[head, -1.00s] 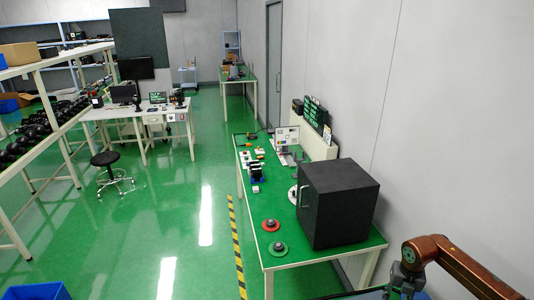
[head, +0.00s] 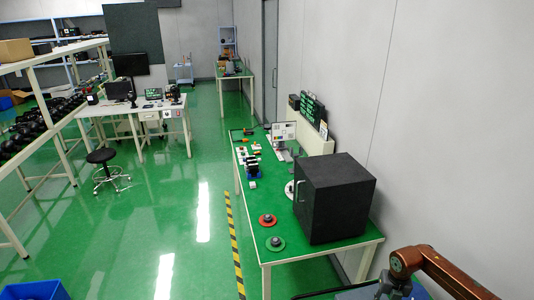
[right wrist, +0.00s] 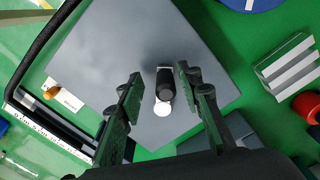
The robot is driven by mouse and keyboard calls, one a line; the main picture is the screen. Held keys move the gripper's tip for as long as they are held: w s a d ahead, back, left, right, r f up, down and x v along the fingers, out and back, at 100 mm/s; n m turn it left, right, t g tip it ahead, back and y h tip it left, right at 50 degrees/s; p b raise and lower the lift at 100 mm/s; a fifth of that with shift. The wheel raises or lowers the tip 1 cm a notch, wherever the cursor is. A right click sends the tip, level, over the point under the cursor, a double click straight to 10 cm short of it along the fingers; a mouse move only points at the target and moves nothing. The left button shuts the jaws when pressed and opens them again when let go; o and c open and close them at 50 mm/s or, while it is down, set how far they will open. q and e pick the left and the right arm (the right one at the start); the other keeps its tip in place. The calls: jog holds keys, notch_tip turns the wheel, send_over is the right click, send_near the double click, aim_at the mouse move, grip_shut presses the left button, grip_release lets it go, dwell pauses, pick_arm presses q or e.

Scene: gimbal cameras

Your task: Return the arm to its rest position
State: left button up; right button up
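My right arm (head: 440,272) is copper-coloured and comes in at the bottom right of the head view, bent near the table's front right corner. A small dark cylinder with a white round end (right wrist: 165,88) shows between the fingers in the picture, with gaps on both sides. It appears over a flat grey panel (right wrist: 110,55); I cannot tell its height. My left arm and gripper are not in view.
A blue bin (head: 35,291) stands at the bottom left. Open green floor lies left of the striped tape (head: 234,245).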

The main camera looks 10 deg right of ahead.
jog(key=shift+w+a+n, duration=0.15)
jog(key=shift+a+n, duration=0.25)
jog(key=shift+n, duration=0.3)
